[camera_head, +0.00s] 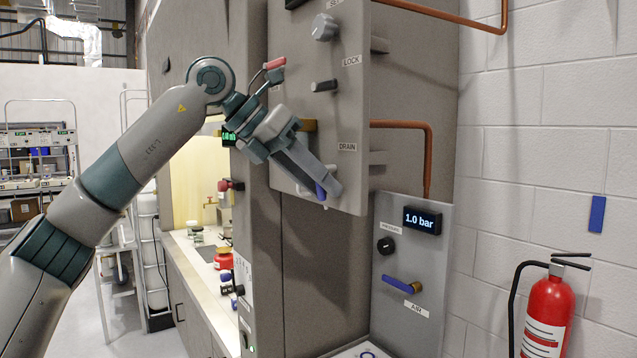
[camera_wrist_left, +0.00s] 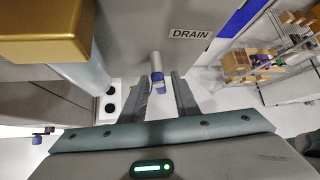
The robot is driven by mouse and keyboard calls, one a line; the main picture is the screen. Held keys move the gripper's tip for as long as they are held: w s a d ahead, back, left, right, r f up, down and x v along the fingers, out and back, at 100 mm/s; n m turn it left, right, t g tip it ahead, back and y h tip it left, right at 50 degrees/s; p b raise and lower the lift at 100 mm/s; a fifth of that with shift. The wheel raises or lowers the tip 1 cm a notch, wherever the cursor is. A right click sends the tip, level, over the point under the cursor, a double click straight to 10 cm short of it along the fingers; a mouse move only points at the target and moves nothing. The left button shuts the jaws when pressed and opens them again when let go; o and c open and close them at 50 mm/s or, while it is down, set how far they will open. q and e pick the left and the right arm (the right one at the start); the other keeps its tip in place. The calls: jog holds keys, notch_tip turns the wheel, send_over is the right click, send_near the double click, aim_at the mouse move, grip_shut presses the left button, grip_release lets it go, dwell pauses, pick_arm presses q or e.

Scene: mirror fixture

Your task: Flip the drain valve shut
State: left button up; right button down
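The drain valve has a brass body (camera_head: 308,125) left of the DRAIN label (camera_head: 347,147) on the grey panel. In the left wrist view the brass body (camera_wrist_left: 45,28) fills the upper left, and the DRAIN label (camera_wrist_left: 190,34) is at the top. A lever with a blue tip (camera_wrist_left: 158,77) shows between the two fingers of my left gripper (camera_wrist_left: 161,95). Gaps show on both sides of the lever, so the fingers are open around it, without visible contact. In the head view my left gripper (camera_head: 325,190) is at the panel's lower edge and hides most of the lever. My right gripper is out of view.
A LOCK knob (camera_head: 324,86) and a red-ended part (camera_head: 274,63) are above the gripper. Copper pipe (camera_head: 405,125) runs out to the right. A lower panel holds a display (camera_head: 422,220) and a blue AIR lever (camera_head: 402,284). A fire extinguisher (camera_head: 546,312) is at right.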

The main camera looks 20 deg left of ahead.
pick_arm(q)
grip_shut()
jog(key=shift+w+a+f+m+t+y+b, duration=0.15)
jog(key=shift+m+t+y+b, duration=0.4)
jog(key=shift+y+b, duration=0.3)
jog(key=shift+a+t+y, duration=0.1)
jog(key=shift+t+y, duration=0.15)
jog(key=shift+o, duration=1.2)
grip_release()
jog(key=shift+w, duration=0.1)
